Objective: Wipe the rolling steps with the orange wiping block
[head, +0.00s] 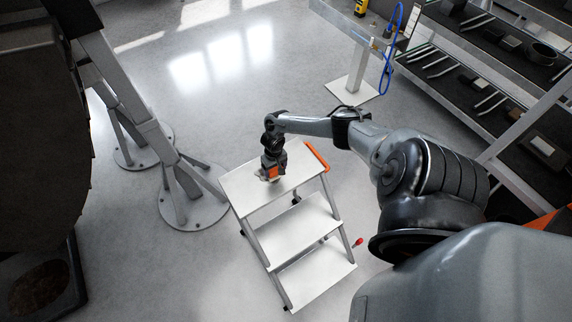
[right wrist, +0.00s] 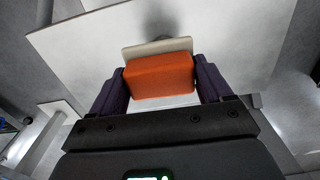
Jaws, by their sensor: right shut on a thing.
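The rolling steps (head: 300,222) stand on the floor in the middle of the head view, with several white treads and an orange handle (head: 316,156) at the top right. My right gripper (head: 270,174) is over the top tread and points down. It is shut on the orange wiping block (right wrist: 160,76), which has a pale pad along its far side. In the right wrist view the block sits between both fingers, with the white top tread (right wrist: 90,45) behind it. The block is at or just above the tread; I cannot tell whether it touches. My left gripper is not in view.
A grey metal stand (head: 180,185) with round floor feet is left of the steps. Shelves with dark trays (head: 470,75) and parts are at the right. A white post (head: 355,80) with a blue hose stands behind. Open floor lies behind the steps.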

